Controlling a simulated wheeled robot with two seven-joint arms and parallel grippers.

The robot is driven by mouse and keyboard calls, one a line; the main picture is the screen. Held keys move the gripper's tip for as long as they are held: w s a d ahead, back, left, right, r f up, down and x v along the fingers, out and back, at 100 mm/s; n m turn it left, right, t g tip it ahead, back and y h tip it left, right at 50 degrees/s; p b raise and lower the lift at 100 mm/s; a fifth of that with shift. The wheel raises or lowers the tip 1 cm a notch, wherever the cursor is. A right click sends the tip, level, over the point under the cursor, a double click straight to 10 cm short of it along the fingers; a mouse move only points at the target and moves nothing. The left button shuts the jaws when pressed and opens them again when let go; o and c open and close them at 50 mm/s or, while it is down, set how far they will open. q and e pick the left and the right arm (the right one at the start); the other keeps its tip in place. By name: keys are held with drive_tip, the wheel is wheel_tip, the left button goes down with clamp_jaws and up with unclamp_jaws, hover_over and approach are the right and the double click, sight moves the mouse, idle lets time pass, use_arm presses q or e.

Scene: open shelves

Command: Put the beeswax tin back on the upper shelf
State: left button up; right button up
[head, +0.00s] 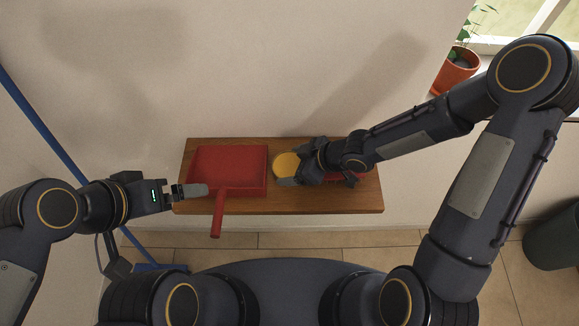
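The beeswax tin (285,165), round and yellow on top, is at the middle of the wooden shelf board (330,205) in the head view. My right gripper (291,166) reaches it from the right, with a finger on either side. Its fingers look close against the tin's sides, but I cannot tell whether they press on it. The tin's right side is hidden by the gripper. I cannot tell whether the tin rests on the board or is just above it. My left gripper (190,190) is at the board's left end, with no tin in it; its finger gap is unclear.
A red dustpan (228,168) lies on the board's left half, its handle over the front edge. A red object (347,181) is partly hidden under my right wrist. A blue pole (42,128) leans at left. A potted plant (455,70) stands at upper right; a dark bin (553,240) is at right.

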sight(295, 168)
drive_tip(key=c, duration=0.9)
drive_tip(key=shift+r, duration=0.1)
drive_tip(key=shift+r, duration=0.1)
drive_tip(key=shift+r, duration=0.2)
drive_tip(key=r+p, duration=0.2)
drive_tip(key=r, duration=0.1)
drive_tip(key=shift+s+d+r, duration=0.15)
drive_tip(key=shift+d+r, duration=0.05)
drive_tip(key=shift+r, duration=0.1)
drive_tip(key=shift+s+d+r+p, duration=0.8)
drive_tip(key=shift+s+d+r, duration=0.6)
drive_tip(key=shift+s, duration=0.4)
drive_tip(key=shift+s+d+r+p, duration=0.75)
drive_tip(key=shift+s+d+r, duration=0.65)
drive_tip(key=shift+s, duration=0.45)
drive_tip(key=shift+s+d+r+p, duration=0.8)
drive_tip(key=shift+s+d+r, duration=0.4)
drive_tip(key=shift+s+r, duration=0.5)
